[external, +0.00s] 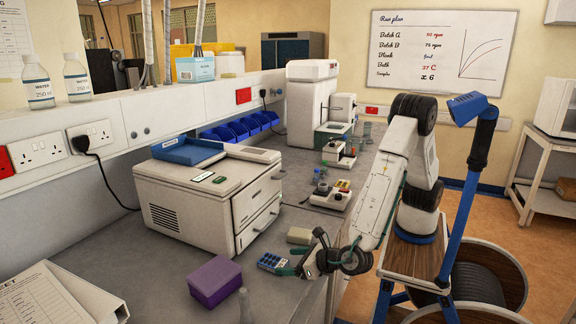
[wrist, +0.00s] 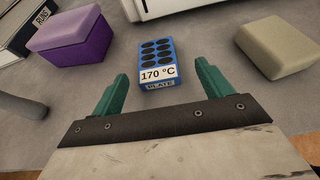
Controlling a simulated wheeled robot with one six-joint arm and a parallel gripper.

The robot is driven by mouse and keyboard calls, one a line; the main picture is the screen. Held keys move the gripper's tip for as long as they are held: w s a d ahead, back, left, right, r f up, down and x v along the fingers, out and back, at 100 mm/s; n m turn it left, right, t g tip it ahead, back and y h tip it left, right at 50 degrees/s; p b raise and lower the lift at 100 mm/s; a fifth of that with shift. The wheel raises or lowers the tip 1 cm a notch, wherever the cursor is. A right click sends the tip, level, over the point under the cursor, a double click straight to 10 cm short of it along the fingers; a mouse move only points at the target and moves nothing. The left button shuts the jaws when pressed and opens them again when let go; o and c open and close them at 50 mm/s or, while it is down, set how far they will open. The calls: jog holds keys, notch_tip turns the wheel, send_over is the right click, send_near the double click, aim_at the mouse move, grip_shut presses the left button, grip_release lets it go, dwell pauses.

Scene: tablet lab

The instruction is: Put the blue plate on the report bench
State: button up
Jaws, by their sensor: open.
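The blue plate (external: 272,261) is a small blue block with black round wells, lying on the grey bench top. In the wrist view the blue plate (wrist: 158,60) carries a white "170 °C" label and the word PLATE. My gripper (external: 302,256) is open and empty, low over the bench just right of the plate in the external view. In the wrist view its teal fingers (wrist: 161,80) are spread, with the plate between and just ahead of them. No surface is clearly marked as the report bench.
A purple box (external: 215,280) stands left of the plate, and a beige block (external: 299,235) stands behind it. A large white machine (external: 200,200) is farther back. A document tray (external: 62,297) lies at the front left. A white side table (external: 545,175) stands at the right.

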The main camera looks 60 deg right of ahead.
aim_at(273, 261)
jog(key=x, duration=0.5)
jog(key=shift+a+r, duration=0.1)
jog(key=shift+a, duration=0.1)
jog(key=c, duration=1.1)
jog(key=shift+r, duration=0.15)
